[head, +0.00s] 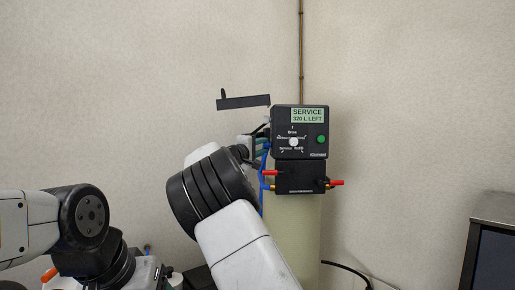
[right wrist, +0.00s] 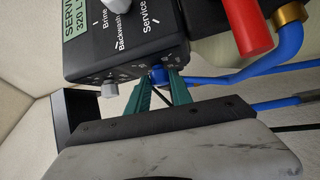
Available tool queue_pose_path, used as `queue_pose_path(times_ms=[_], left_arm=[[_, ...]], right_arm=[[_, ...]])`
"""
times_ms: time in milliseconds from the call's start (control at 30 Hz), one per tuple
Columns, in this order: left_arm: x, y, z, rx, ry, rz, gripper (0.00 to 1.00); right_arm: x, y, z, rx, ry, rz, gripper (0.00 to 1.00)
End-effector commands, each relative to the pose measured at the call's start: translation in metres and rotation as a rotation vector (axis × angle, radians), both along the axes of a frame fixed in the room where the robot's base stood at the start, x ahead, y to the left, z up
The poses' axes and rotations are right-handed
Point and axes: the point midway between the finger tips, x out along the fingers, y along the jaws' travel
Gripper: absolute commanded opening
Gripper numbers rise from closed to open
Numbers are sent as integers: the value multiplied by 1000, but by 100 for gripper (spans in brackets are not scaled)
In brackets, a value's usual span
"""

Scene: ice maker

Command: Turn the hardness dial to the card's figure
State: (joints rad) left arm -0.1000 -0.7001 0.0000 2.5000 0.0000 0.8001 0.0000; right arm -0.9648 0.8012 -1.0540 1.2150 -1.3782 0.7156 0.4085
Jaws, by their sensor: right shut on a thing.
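The black control head (head: 289,156) stands on a pale tank, its display reading "SERVICE 320 L LEFT". In the right wrist view the head (right wrist: 90,62) shows its side face, with a blue dial (right wrist: 158,72) and small white marks around it, too small to read. My right gripper (right wrist: 160,77) has its two green fingers on either side of the blue dial and is shut on it. In the head view the right gripper (head: 260,143) is at the head's left side, partly hidden. The dial's pointer is hidden. I make out no card.
A grey knob (right wrist: 110,91) sits beside the blue dial. The front has a white selector (head: 293,142) and a green button (head: 320,139). Red handles (head: 337,183) and blue pipes are below. A dark-fronted appliance (head: 492,245) stands right.

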Motion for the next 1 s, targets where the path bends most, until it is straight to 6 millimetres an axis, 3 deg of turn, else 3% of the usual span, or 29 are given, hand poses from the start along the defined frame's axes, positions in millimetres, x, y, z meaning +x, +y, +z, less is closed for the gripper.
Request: queue_pose_path(times_ms=[600, 1000], left_arm=[[0, 0, 0, 0, 0, 0, 65], [0, 0, 0, 0, 0, 0, 65]], right_arm=[[1, -1, 8, 19, 418, 0, 0], [1, 0, 10, 17, 558, 0, 0]])
